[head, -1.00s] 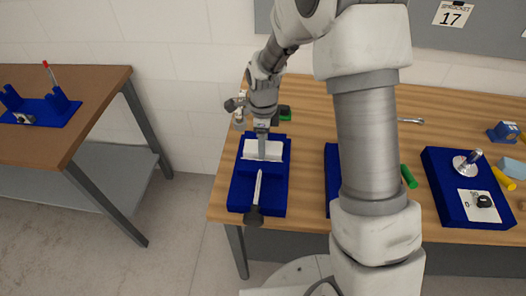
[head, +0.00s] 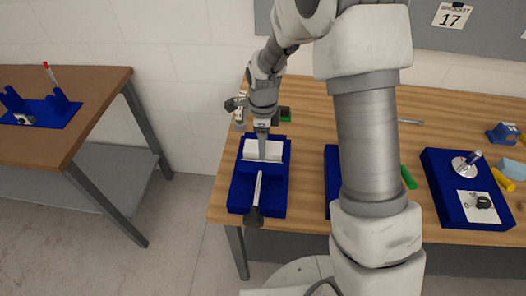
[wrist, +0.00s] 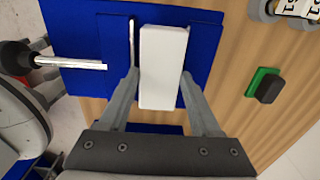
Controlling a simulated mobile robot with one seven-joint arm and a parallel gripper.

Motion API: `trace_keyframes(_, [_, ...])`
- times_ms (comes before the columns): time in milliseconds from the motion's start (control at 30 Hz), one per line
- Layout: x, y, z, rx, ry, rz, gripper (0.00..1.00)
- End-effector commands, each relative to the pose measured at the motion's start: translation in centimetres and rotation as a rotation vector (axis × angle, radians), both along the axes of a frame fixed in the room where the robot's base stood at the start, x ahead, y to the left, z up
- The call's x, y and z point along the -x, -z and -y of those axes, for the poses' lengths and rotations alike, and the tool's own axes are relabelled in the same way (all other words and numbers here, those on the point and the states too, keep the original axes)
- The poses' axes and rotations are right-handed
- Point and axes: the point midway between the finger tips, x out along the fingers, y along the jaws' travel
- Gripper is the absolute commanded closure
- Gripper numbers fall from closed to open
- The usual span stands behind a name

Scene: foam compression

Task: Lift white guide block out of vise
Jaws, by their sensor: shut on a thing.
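The blue vise (head: 240,195) stands at the left end of the wooden table, with its screw rod and dark handle (head: 254,216) toward the front. The white guide block (head: 274,151) sits between the vise's blue jaws. It also shows in the wrist view (wrist: 163,66) as a pale upright rectangle between my two fingers. My gripper (wrist: 159,78) is shut on the white guide block, one finger at each side. In the head view my gripper (head: 262,157) points down at the block. The block's underside is hidden.
A green and black part (wrist: 264,85) lies on the table beside the vise. Another blue fixture (head: 332,180) is partly hidden by my arm. A blue tray (head: 450,207) holds a metal piece and a dial at right. A second table (head: 92,100) stands at left.

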Motion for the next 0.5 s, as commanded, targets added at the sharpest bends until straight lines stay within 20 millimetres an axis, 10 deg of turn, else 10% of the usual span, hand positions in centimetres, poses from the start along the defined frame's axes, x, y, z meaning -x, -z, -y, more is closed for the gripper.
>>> trace_keyframes(500, [-0.1,-2.9,-0.1,-0.001,0.0,0.002,1.0])
